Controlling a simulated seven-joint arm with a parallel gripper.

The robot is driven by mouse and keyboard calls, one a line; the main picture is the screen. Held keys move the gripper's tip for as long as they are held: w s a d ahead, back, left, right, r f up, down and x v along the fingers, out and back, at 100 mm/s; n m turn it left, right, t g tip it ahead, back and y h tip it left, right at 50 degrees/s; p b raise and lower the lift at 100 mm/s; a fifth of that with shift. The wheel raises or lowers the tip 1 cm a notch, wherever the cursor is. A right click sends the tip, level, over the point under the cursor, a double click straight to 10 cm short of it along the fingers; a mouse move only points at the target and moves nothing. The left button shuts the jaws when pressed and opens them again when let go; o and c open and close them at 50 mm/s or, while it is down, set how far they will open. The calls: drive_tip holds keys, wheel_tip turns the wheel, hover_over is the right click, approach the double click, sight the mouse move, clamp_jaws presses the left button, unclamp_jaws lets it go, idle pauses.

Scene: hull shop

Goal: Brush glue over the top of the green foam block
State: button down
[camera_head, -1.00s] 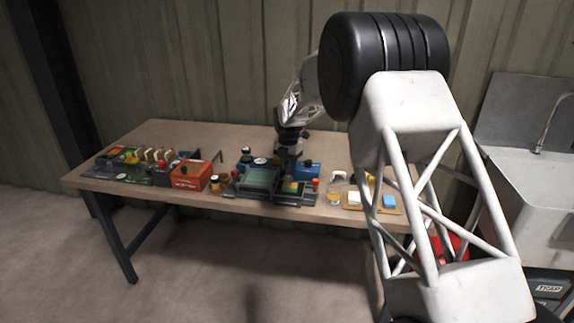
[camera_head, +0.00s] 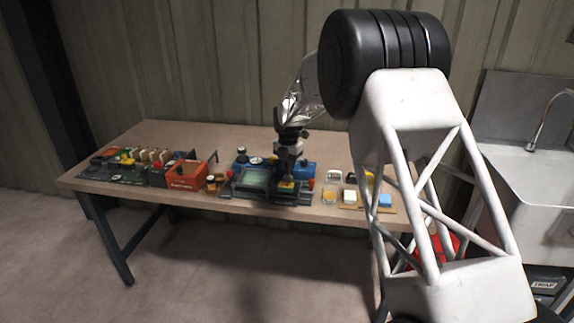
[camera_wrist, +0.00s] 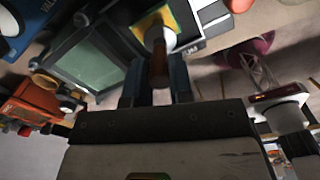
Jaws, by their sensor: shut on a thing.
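My gripper (camera_wrist: 156,85) is shut on a brush (camera_wrist: 159,68) with a brown handle and a pale head. The brush points away from the wrist, toward a small green block with yellow (camera_wrist: 149,24) on a dark fixture. The brush head overlaps the block in the wrist view; whether it touches cannot be told. In the head view my gripper (camera_head: 288,168) is low over the same block (camera_head: 287,187), right of a dark-framed green panel (camera_head: 255,180). The brush is too small to make out there. Any glue on the block is not clear.
An orange box (camera_head: 185,175) and an amber cup (camera_head: 211,187) stand left of the fixture. Blue items (camera_head: 305,167) stand behind it. A jar (camera_head: 330,194) and a tan tray (camera_head: 350,207) are to the right. The table's back (camera_head: 200,140) is clear.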

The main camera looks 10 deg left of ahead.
drive_tip(key=shift+d, duration=0.25)
drive_tip(key=shift+d, duration=0.45)
idle(0.4)
drive_tip(key=shift+a, duration=0.15)
drive_tip(key=shift+a, duration=0.45)
drive_tip(key=shift+a, duration=0.35)
drive_tip(key=shift+a, duration=0.45)
drive_tip(key=shift+a, duration=0.2)
idle(0.5)
drive_tip(key=shift+a, duration=0.55)
